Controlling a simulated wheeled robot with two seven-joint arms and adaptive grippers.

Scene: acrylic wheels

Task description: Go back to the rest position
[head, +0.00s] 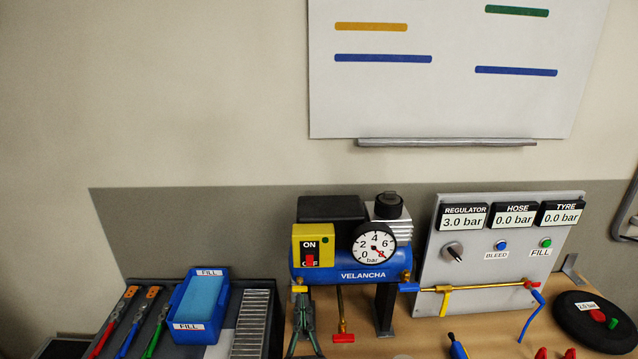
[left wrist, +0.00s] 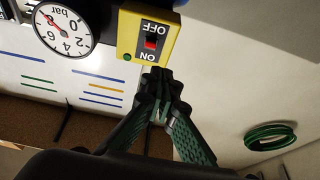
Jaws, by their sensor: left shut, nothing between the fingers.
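My left gripper (head: 302,298) has dark fingers with green ribbed pads. In the head view it is just below the yellow ON/OFF switch box (head: 312,244) on the blue VELANCHA compressor (head: 345,262). In the left wrist view, which is upside down, the gripper (left wrist: 157,76) has its fingertips together with nothing between them, close to the ON side of the switch box (left wrist: 148,33). I cannot tell whether they touch it. The red switch (head: 309,259) sits at the box's lower part, partly over OFF. My right gripper is not in view.
A panel (head: 430,270) right of the compressor shows regulator 3.0, hose 0.0 and tyre 0.0 bar. A blue FILL bin (head: 216,318) and several tools (head: 130,330) lie left. A black wheel (head: 575,325) lies right. The wall above is clear below the whiteboard (head: 450,100).

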